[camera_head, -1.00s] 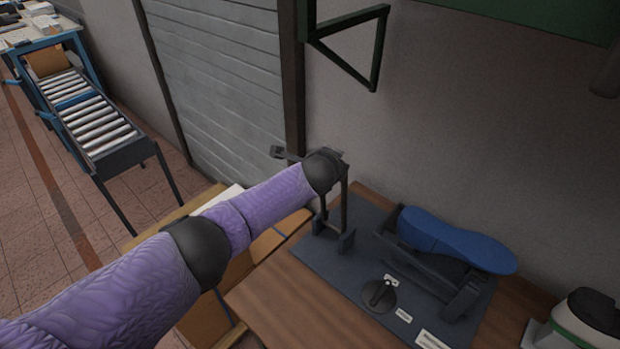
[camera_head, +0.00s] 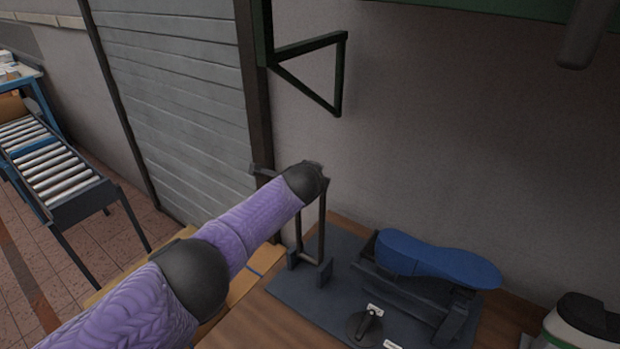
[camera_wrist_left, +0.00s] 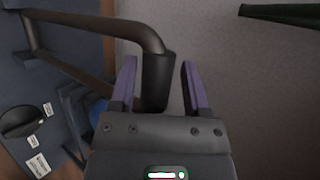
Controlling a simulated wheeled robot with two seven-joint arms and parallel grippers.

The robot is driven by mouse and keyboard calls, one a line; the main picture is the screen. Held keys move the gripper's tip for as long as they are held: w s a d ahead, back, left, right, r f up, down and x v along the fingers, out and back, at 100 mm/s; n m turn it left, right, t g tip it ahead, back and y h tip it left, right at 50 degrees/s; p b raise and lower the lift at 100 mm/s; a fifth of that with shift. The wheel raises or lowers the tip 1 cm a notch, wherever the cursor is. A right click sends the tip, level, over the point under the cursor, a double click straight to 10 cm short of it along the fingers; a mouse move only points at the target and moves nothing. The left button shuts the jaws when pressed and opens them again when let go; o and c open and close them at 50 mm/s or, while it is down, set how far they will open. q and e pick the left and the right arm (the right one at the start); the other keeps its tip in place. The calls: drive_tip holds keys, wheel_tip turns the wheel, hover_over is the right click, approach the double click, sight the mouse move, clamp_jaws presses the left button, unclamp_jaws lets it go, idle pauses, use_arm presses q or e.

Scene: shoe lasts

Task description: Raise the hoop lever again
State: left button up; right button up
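The hoop lever (camera_head: 322,225) is a dark bar hoop standing upright from brackets on a blue-grey base plate (camera_head: 300,282). My left arm reaches in from the left, and its wrist hides the top of the hoop in the head view. In the left wrist view the lever's thick dark grip (camera_wrist_left: 158,80) lies between the two purple fingers of my left gripper (camera_wrist_left: 160,82). The fingers are open, with a narrow gap on each side of the grip. A blue shoe last (camera_head: 435,260) rests on a dark holder to the right of the hoop. My right gripper is not in view.
A round dark knob (camera_head: 364,327) sits on the plate's front part. A white and dark device (camera_head: 585,325) stands at the lower right. A green triangular bracket (camera_head: 338,75) juts from the wall above. A roller conveyor (camera_head: 55,175) stands at the far left.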

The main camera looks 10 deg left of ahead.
use_arm(q)
drive_tip(key=shift+o, duration=0.3)
drive_tip(key=shift+s, duration=0.1)
drive_tip(key=shift+s+r+p, duration=0.15)
drive_tip(key=shift+r+p, duration=0.1)
drive_tip(key=shift+p, duration=0.25)
drive_tip(key=p+v, duration=0.5)
drive_tip(key=v, duration=0.4)
drive_tip(key=shift+s, duration=0.25)
drive_tip(key=shift+f, duration=0.1)
